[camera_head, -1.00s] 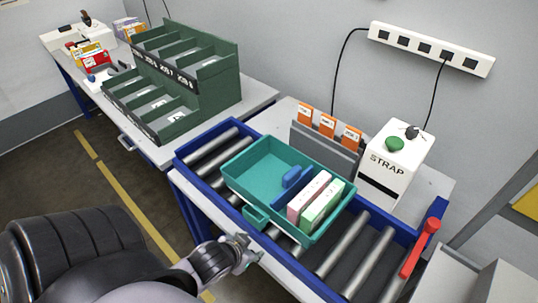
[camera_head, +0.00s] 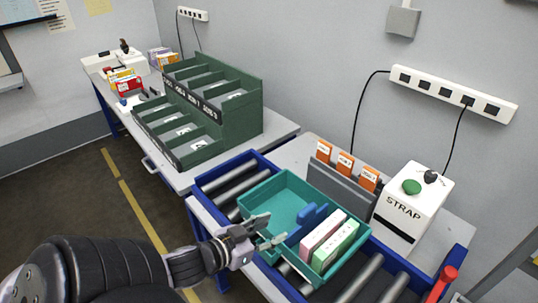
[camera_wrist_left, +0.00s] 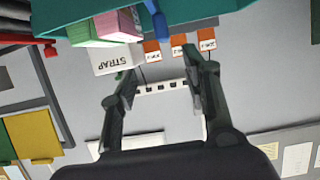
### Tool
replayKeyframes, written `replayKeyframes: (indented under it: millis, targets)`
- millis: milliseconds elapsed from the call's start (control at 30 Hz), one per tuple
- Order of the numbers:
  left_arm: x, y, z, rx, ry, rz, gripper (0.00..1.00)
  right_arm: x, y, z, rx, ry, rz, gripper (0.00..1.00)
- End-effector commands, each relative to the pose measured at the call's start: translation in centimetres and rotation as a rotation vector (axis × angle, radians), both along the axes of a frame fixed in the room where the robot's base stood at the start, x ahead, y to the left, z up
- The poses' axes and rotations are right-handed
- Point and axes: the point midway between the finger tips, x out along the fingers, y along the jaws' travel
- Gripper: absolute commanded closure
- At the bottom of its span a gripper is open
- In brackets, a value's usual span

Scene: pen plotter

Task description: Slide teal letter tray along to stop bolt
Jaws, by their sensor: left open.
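The teal letter tray (camera_head: 268,194) sits on the roller conveyor in the head view, holding a blue piece (camera_head: 313,215), a pink box (camera_head: 322,234) and a green box (camera_head: 336,247). A red handle (camera_head: 443,283) stands at the conveyor's right end; I cannot tell whether it is the stop bolt. My left gripper (camera_head: 276,231) is open and empty at the tray's near side, partly covering that wall; I cannot tell whether it touches. In the left wrist view, the open fingers (camera_wrist_left: 162,72) point toward the tray (camera_wrist_left: 215,10) at the top. My right gripper is not in view.
The conveyor's blue frame (camera_head: 221,168) has bare rollers left and right of the tray. Behind it stand a grey rack with orange tabs (camera_head: 345,162) and a white STRAP box (camera_head: 412,205). A green sorter (camera_head: 235,105) stands on the bench at left.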

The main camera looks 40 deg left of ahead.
Motion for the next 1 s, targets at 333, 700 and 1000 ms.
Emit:
replayKeyframes:
  millis: [333,700,1000]
  targets:
    - [1.4,-0.1,-0.4,0.001,-0.001,0.001,0.56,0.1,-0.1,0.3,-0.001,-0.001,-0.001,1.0]
    - [6.5,-0.5,-2.2,0.002,-0.001,0.002,0.56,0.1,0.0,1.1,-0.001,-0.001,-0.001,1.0]
    - [10.8,-0.8,-3.8,0.002,0.0,0.002,0.56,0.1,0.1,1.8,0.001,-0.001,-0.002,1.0]
